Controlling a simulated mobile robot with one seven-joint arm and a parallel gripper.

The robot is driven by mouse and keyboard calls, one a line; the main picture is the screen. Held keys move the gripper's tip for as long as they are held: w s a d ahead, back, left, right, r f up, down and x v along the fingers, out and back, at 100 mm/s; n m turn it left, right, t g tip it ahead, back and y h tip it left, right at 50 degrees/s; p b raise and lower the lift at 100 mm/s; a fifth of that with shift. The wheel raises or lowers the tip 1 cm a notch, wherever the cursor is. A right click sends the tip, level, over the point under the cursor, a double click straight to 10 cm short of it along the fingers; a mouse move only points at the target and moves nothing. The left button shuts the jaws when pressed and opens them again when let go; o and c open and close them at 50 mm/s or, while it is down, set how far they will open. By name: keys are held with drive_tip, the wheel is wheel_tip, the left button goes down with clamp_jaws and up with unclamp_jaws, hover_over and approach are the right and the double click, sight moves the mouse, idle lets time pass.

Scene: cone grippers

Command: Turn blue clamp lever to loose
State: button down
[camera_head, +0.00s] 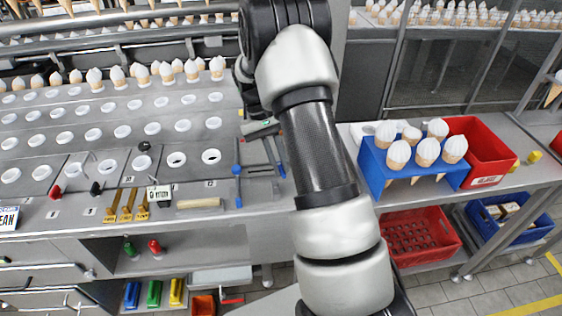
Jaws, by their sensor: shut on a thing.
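My gripper (275,160) hangs down beside my arm, over the right end of the grey work counter. Its fingers are shut on a small blue part (282,171) that looks like the blue clamp lever. The fingers and my arm hide most of it, so its angle cannot be told.
A holed cone rack (100,125) with several cones fills the left. Brass tools (127,205) and a wooden-handled tool (198,203) lie along the front edge. Right of my arm stand a blue cone holder (372,170) and a red bin (490,150).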

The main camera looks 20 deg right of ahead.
drive_tip(key=shift+w+a+m, duration=0.1)
drive_tip(key=shift+m, duration=0.4)
drive_tip(key=c, duration=1.8)
unclamp_jaws()
drive_tip(key=v, duration=0.5)
drive_tip(key=p+v, duration=0.1)
drive_tip(key=v, duration=1.1)
drive_tip(key=shift+d+r, duration=0.25)
